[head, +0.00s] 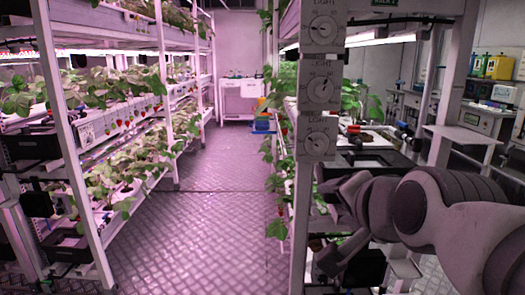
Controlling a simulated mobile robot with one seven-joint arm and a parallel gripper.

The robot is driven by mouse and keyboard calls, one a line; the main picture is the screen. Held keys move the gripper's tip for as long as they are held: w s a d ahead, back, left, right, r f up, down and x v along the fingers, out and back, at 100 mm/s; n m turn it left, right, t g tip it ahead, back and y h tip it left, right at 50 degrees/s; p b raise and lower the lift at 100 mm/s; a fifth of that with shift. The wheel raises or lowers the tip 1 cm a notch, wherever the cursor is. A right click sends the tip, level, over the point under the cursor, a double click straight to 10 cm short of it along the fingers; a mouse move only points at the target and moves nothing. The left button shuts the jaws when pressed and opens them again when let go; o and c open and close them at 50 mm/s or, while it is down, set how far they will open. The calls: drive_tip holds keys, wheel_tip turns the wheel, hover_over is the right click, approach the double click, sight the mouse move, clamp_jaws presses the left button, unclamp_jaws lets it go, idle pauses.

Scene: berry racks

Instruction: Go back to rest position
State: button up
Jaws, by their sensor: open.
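My arm reaches in from the right edge of the head view. It bends down at its wrist beside the right rack's post. My gripper (328,262) is at the lower end, in front of the lower part of the right rack (303,215). It looks open and holds nothing that I can see. Its fingertips are dark and small against the dark rack parts. The rack post carries several light dials (322,90) just above and left of my wrist.
A left rack (75,170) holds strawberry plants on several levels. A metal-plate aisle (200,230) between the racks is clear. A white cabinet (240,100) and a blue crate (262,125) stand at the far end. A workbench (465,135) with equipment stands at the right.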

drive_tip(key=s+d+f+n+g, duration=0.2)
drive_tip(key=s+f+n+g, duration=0.4)
drive_tip(key=s+f+n, duration=0.5)
wheel_tip(320, 180, up, 21)
drive_tip(key=h+p, duration=0.1)
drive_tip(key=p, duration=2.1)
drive_tip(key=shift+s+m, duration=0.3)
drive_tip(key=shift+s, duration=0.05)
drive_tip(key=shift+a, duration=0.1)
